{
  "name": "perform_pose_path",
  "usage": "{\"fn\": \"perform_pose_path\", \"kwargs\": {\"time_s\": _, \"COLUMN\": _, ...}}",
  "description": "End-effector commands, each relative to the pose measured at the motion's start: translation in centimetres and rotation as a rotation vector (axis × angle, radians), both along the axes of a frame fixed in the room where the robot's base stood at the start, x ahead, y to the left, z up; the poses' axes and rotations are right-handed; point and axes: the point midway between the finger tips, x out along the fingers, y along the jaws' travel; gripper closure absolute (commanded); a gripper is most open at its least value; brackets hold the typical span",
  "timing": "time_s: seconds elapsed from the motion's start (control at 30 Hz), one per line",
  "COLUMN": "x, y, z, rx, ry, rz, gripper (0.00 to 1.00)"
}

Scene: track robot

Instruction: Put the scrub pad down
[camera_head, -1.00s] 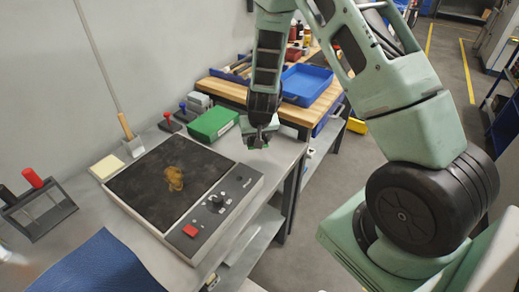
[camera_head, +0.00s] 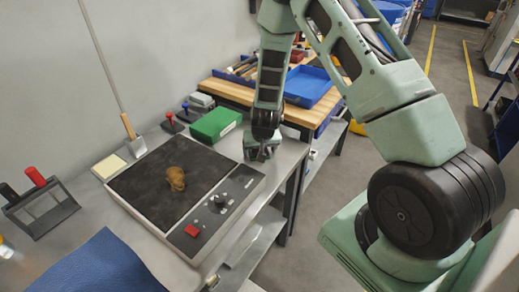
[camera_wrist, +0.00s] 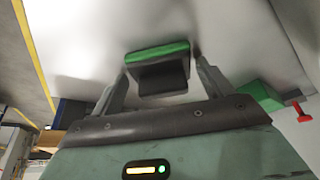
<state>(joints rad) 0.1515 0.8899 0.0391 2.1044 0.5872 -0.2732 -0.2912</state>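The scrub pad (camera_wrist: 158,72) shows in the wrist view as a dark block with a green layer along its far edge. It sits between the fingertips of my gripper (camera_wrist: 160,66), with a finger at each side, and the gripper looks shut on it. The pale grey counter lies right behind the pad; whether the pad touches it I cannot tell. In the head view my gripper (camera_head: 262,155) is low at the counter's right end, beside the hot plate and the green box. The pad is mostly hidden there.
A hot plate (camera_head: 128,180) with a brown stain fills the middle of the counter. A green box (camera_head: 216,124) is close left of my gripper. A scraper (camera_head: 132,138), stamps, a yellow pad (camera_head: 108,167) and a blue cloth (camera_head: 95,268) lie around it. The counter edge is near my gripper.

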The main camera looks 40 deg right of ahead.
Motion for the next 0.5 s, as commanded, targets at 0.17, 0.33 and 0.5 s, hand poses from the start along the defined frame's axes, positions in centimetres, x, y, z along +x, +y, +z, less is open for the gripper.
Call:
{"fn": "perform_pose_path", "kwargs": {"time_s": 0.17, "x": 0.1, "y": 0.4, "z": -0.1, "rx": 0.004, "ry": 0.0, "rz": 0.007, "gripper": 0.15}}
{"fn": "perform_pose_path", "kwargs": {"time_s": 0.33, "x": 0.1, "y": 0.4, "z": 0.4, "rx": 0.005, "ry": 0.0, "rz": 0.007, "gripper": 0.15}}
{"fn": "perform_pose_path", "kwargs": {"time_s": 0.5, "x": -0.5, "y": 0.7, "z": 2.3, "rx": 0.002, "ry": -0.003, "rz": 0.008, "gripper": 0.15}}
